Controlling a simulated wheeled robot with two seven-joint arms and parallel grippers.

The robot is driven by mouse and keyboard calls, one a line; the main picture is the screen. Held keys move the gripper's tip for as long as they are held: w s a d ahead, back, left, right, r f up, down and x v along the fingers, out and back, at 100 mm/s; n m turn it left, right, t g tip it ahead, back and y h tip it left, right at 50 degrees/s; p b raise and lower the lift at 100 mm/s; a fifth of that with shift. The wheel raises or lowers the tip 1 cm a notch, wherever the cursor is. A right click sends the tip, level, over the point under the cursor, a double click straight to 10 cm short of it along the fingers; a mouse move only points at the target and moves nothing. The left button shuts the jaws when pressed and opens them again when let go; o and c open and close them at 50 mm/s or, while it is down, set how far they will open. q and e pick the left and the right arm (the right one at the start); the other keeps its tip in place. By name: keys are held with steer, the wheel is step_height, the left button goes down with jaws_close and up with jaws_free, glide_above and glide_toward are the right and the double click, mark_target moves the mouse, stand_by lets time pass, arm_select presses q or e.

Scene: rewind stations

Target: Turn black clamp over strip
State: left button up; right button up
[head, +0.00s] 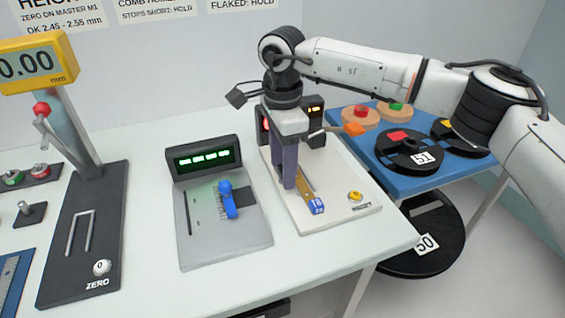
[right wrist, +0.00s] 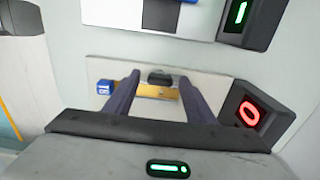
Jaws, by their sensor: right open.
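The black clamp (right wrist: 160,77) shows in the right wrist view as a small dark block beside the middle of a gold-brown strip (right wrist: 158,91). The strip lies on a white station plate (head: 343,213) and has a blue tag (head: 316,207) at its near end in the head view. My right gripper (head: 289,184) points down over the strip. In the right wrist view its two dark fingers (right wrist: 160,82) are apart, one on each side of the clamp, with nothing held. In the head view the fingers hide the clamp. My left gripper is not in view.
A grey station with a blue handle (head: 228,199) stands to the left. A blue table (head: 372,158) with several reels is at right. Bare white tabletop lies in front.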

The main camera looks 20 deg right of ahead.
steer(key=shift+c, duration=0.3)
steer(key=c, duration=1)
steer(key=shift+m, duration=0.3)
steer(key=m, duration=0.3)
steer(key=shift+m, duration=0.3)
steer(key=m, duration=0.4)
steer(key=shift+r+m, duration=0.1)
steer(key=shift+m, duration=0.2)
steer(key=m, duration=0.4)
steer(key=shift+p, duration=0.35)
steer(key=shift+m, duration=2)
steer(key=shift+w, duration=0.1)
